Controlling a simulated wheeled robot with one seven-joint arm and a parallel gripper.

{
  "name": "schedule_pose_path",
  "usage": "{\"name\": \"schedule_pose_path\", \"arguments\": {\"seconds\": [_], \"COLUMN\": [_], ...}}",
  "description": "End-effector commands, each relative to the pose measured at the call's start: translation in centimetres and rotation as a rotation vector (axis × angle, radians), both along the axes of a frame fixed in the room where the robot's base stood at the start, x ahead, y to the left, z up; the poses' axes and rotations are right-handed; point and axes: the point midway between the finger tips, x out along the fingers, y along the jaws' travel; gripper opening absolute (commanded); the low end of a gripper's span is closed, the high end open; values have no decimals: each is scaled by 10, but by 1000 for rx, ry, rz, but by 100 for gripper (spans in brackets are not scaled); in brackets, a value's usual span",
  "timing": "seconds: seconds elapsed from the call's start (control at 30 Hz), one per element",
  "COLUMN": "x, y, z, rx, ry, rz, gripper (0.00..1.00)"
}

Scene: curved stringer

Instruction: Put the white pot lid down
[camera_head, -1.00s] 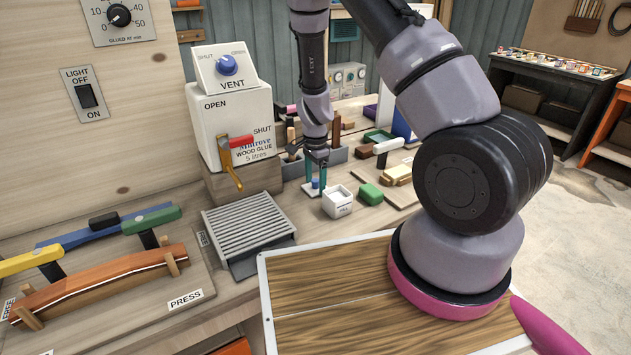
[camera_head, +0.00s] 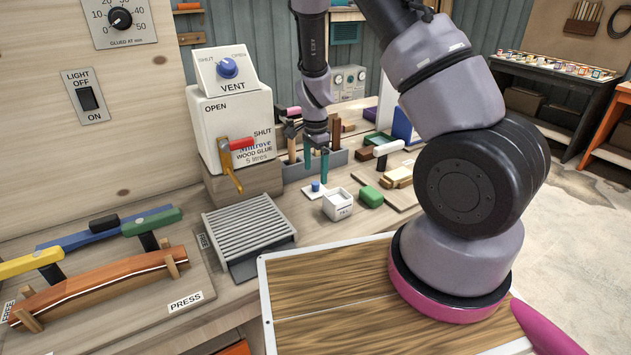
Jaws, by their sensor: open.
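The white pot lid (camera_head: 314,191), a flat white square with a blue knob, lies on the bench just left of the white pot (camera_head: 338,204). The pot is a small box, and its top looks open. My gripper (camera_head: 315,171) is open, with teal fingers pointing down. It hangs above and slightly behind the lid and appears clear of the blue knob.
A green block (camera_head: 371,197) sits right of the pot. A slatted grey grille (camera_head: 248,232) lies to the left, in front of the white glue dispenser (camera_head: 232,125). A tool rack (camera_head: 298,170) stands behind the gripper. Bare bench shows around the lid.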

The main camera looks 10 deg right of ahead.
Motion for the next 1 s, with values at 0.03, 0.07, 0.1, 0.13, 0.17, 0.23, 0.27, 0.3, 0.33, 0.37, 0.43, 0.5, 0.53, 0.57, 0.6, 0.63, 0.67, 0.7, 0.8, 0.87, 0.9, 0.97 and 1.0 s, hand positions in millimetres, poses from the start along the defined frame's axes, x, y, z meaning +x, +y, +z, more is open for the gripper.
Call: {"name": "schedule_pose_path", "arguments": {"seconds": [0.03, 0.07, 0.1, 0.13, 0.17, 0.23, 0.27, 0.3, 0.33, 0.37, 0.43, 0.5, 0.53, 0.57, 0.6, 0.63, 0.67, 0.7, 0.8, 0.87, 0.9, 0.97, 1.0], "x": [1, 1, 1, 1, 0, 0, 0, 0, 0, 0, 0, 0, 0, 0, 0, -1, -1, -2, -9, -16, -21, -31, -39], "y": [1, 1, 1, 1, 1, 1, 1, 1, 1, 0, 0, 0, 0, 0, 0, 0, 0, 0, -1, -4, -6, -9, -12], "z": [13, 19, 27, 33, 38, 49, 53, 57, 60, 63, 66, 67, 68, 69, 72, 77, 82, 93, 131, 158, 178, 206, 223], "rx": [2, 1, 1, 1, 1, 1, 1, 1, 1, 1, 1, 0, 0, 2, 8, 14, 23, 39, 94, 128, 149, 174, 186], "ry": [-5, -4, -4, -4, -4, -3, -2, -2, -2, -2, 0, 0, 0, 0, -4, -8, -13, -23, -62, -96, -123, -164, -191], "rz": [1, 2, 1, 1, 0, 2, 1, 1, 1, 1, -1, -1, -1, 0, 4, 9, 15, 29, 83, 131, 165, 219, 256], "gripper": [100, 100, 100, 100, 100, 100, 100, 100, 100, 100, 100, 100, 100, 100, 100, 100, 100, 100, 100, 100, 100, 100, 100]}}
